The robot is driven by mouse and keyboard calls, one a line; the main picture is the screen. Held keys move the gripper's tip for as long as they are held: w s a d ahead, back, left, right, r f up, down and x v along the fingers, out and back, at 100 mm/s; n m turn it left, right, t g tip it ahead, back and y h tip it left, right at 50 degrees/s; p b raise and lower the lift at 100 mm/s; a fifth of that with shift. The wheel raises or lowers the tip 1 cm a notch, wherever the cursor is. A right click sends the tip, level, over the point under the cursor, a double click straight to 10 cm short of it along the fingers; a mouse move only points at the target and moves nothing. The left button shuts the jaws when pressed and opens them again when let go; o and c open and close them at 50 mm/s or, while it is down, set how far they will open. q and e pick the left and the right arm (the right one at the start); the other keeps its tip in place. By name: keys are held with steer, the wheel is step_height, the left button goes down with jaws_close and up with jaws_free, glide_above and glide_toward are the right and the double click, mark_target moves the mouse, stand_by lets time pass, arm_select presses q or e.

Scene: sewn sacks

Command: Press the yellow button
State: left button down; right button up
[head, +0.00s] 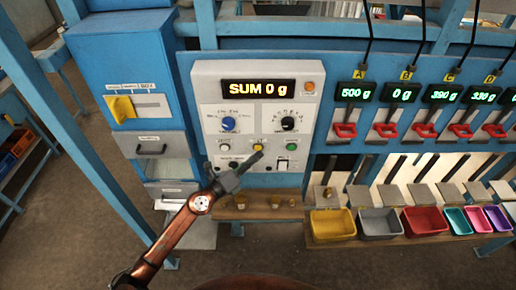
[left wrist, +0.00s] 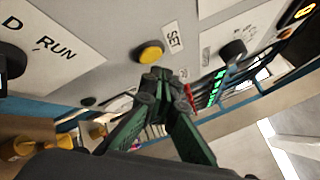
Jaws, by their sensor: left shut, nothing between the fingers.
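The yellow button (head: 258,147) sits in the lower middle of the grey control panel (head: 207,88), between a white and a green button. In the left wrist view the yellow button (left wrist: 151,52) is round, beside a "SET" label. My left gripper (head: 250,164) reaches up from below with its fingertips just under the button. The left wrist view shows its fingers (left wrist: 158,80) closed together and empty, their tips right by the button's lower edge. I cannot tell whether they touch it. My right gripper is not in view.
The panel display (head: 258,88) reads "SUM 0 g". A blue knob (head: 228,123), a black knob (head: 289,123) and a white switch (head: 282,164) are close by. Colored bins (head: 333,225) and red clamps (head: 344,130) line the right.

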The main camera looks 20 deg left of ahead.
arm_select(q)
steer(key=s+p, duration=0.1)
steer(key=s, duration=0.1)
steer(key=s+d+p, duration=0.1)
steer(key=s, duration=0.2)
steer(key=shift+d, duration=0.2)
steer(key=shift+w, duration=0.1)
stand_by(0.7)
